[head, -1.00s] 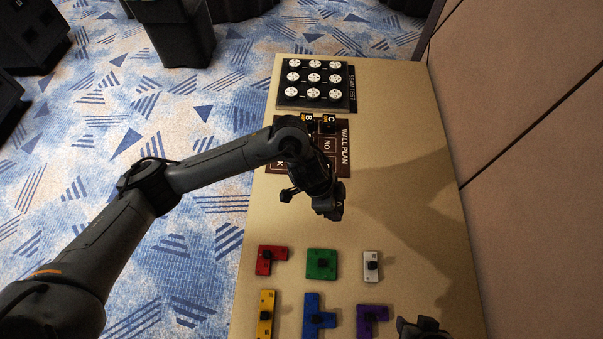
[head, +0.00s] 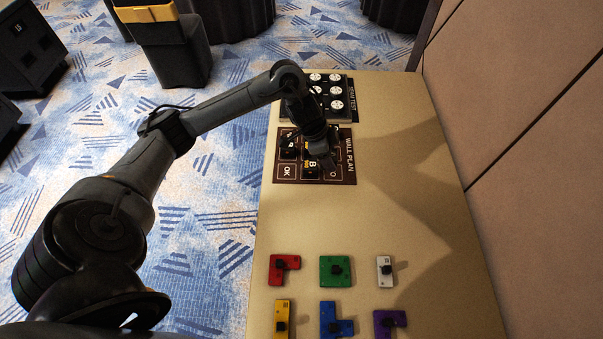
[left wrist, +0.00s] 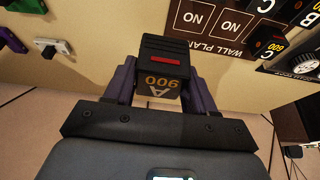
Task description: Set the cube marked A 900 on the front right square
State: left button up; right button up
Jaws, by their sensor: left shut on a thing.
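The cube marked A 900 (left wrist: 163,72) is black with an orange label and a red stripe. It sits between the fingers of my left gripper (left wrist: 161,88), which is shut on it. In the head view my left gripper (head: 323,160) is over the wall plan board (head: 349,174), a brown board with outlined squares. The held cube is hard to make out there. I cannot tell whether the cube touches the board. My right gripper is not in view.
A dark panel with white discs (head: 337,103) lies behind the board. Coloured pieces, among them a green one (head: 335,271), lie nearer; bare table separates them.

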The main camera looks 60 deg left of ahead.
pick_arm(q)
jog(key=shift+s+a+f, duration=0.3)
jog(key=shift+a, duration=0.15)
jog(key=shift+s+a+f, duration=0.3)
jog(key=shift+a, duration=0.15)
jog(key=s+a+f+b, duration=0.1)
jog(key=s+a+f, duration=0.1)
jog(key=a, duration=0.1)
jog(key=s+a+f+b, duration=0.1)
jog(key=s+a+f, duration=0.1)
jog(key=a+f, duration=0.1)
jog(key=s+a+f, duration=0.2)
jog(key=a, duration=0.2)
jog(key=shift+a+f+b, duration=0.2)
jog(key=shift+f+b, duration=0.15)
jog(key=shift+b, duration=0.05)
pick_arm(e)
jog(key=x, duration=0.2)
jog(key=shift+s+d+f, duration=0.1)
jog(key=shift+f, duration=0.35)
pick_arm(q)
jog(key=shift+f+b, duration=0.65)
jog(key=shift+f, duration=0.95)
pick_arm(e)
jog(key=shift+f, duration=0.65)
pick_arm(q)
jog(key=shift+f, duration=0.4)
jog(key=shift+f, duration=0.1)
jog(key=o, duration=1.1)
jog(key=shift+c, duration=0.2)
